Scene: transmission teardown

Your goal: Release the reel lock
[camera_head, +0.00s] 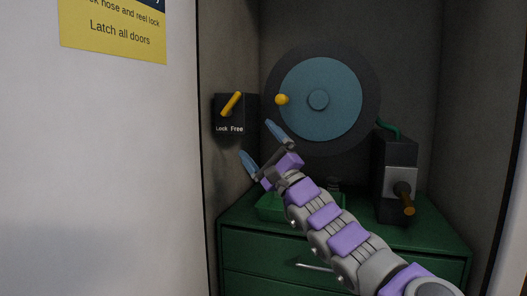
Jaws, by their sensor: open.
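The reel lock is a black box (229,114) on the left inner wall, labelled "Lock" and "Free". Its yellow lever (231,104) is tilted, with its upper end to the right, above the "Free" side. The reel (333,84) is a blue disc with a dark rim and a yellow knob (282,99), on the back wall. My gripper (262,148) is open and empty, with its two blue fingers spread apart. It is below and right of the lock box in the picture, apart from the lever.
A green drawer cabinet (243,241) stands below, with a green tray (270,206) on top, partly behind my arm. A dark box with a brown-tipped handle (402,181) stands at right. A white panel (110,180) with a yellow sign fills the left.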

